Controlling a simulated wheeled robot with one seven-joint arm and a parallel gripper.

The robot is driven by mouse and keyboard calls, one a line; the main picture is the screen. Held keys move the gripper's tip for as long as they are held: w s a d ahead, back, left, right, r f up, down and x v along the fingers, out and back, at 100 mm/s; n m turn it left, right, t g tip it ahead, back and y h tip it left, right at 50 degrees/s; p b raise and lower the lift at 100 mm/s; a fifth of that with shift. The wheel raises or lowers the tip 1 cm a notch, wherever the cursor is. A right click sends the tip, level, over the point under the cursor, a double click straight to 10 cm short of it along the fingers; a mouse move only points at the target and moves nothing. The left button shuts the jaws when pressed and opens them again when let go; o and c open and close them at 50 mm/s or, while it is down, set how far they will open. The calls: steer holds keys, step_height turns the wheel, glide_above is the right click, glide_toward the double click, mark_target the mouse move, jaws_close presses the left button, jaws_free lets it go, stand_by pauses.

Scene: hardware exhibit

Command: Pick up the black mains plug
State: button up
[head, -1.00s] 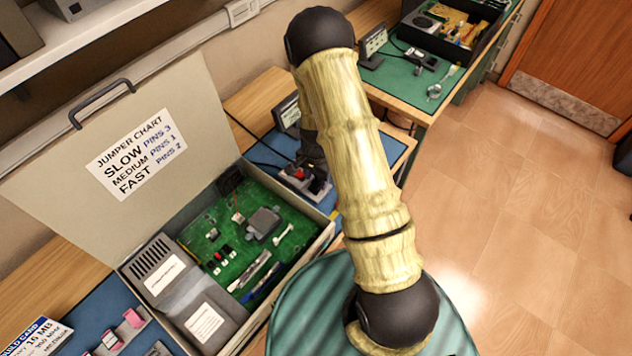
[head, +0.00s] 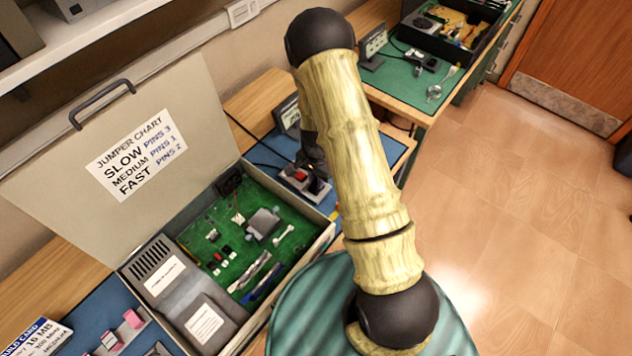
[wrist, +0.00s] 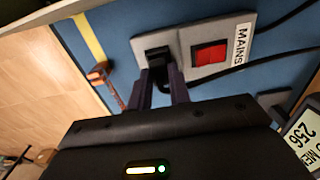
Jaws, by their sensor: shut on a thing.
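The black mains plug (wrist: 158,56) is at the end of the grey socket block, beside a red switch (wrist: 210,54) and a MAINS label (wrist: 241,42) in the wrist view. My gripper (wrist: 162,82) has its two dark fingers closed on the plug. Part of the plug is hidden by the fingers, and I cannot tell whether it is seated or lifted slightly. In the head view, my gripper (head: 311,154) is low over the block with the red switch (head: 299,175), partly hidden behind my arm.
An open grey case (head: 318,248) with a green circuit board (head: 215,225) stands close on the left, its lid (head: 60,150) raised. A black cable (wrist: 280,70) runs from the block. A small display (head: 288,113) stands behind the gripper.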

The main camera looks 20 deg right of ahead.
mark_target(316, 181)
steer(key=shift+r, duration=0.1)
step_height(316, 181, up, 10)
steer(key=b, duration=0.1)
steer(key=shift+b, duration=0.3)
stand_by(0.6)
